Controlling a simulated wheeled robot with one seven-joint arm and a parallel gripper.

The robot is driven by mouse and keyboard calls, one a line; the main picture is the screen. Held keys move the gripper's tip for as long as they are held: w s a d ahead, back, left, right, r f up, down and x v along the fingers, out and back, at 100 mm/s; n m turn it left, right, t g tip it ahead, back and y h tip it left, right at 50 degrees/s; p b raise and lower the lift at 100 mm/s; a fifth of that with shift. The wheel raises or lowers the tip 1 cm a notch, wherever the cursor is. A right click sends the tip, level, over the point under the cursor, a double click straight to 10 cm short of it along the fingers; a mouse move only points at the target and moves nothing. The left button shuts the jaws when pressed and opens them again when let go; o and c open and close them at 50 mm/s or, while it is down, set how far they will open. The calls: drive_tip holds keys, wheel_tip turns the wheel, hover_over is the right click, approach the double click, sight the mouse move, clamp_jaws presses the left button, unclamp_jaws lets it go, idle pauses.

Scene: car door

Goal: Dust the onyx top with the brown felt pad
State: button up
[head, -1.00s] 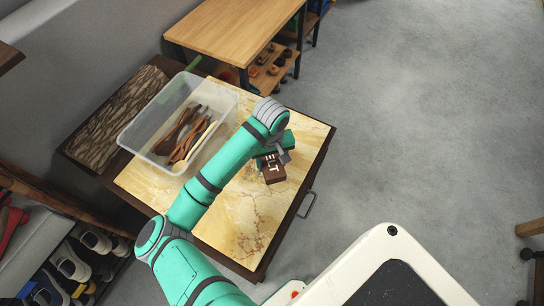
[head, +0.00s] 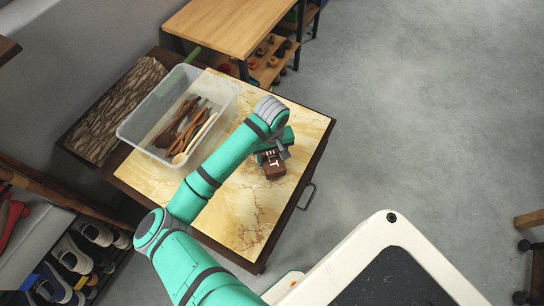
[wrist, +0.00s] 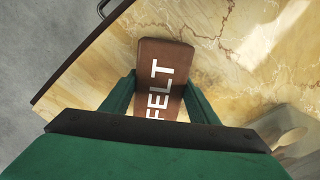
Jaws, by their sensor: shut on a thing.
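The onyx top (head: 232,200) is a yellow, brown-veined slab on a dark cabinet. The brown felt pad (head: 274,169) with white lettering is over its right part, near the edge with the drawer handle. In the wrist view the pad (wrist: 163,62) reads FELT and sits between the two green fingers. My gripper (wrist: 160,100) is shut on the pad. The pad looks to be at the onyx surface, but I cannot tell whether it touches. My arm hides part of the top in the head view.
A clear plastic bin (head: 150,135) with wooden utensils stands on the top's left side. A dark metal handle (head: 307,196) sticks out from the cabinet's right side. A wooden table (head: 235,25) stands behind. Shoes on a rack (head: 75,255) are at lower left.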

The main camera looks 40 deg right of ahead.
drive_tip(key=shift+f, duration=1)
idle(0.3)
drive_tip(key=shift+w+a+r, duration=0.1)
drive_tip(key=shift+w+a, duration=0.25)
drive_tip(key=shift+w, duration=0.45)
drive_tip(key=shift+w+a, duration=0.3)
drive_tip(key=shift+w, duration=0.45)
drive_tip(key=shift+w+a, duration=0.25)
drive_tip(key=shift+w, duration=0.35)
drive_tip(key=shift+w+a, duration=0.3)
drive_tip(key=shift+w, duration=0.35)
drive_tip(key=shift+w+a, duration=0.25)
drive_tip(key=shift+w, duration=0.35)
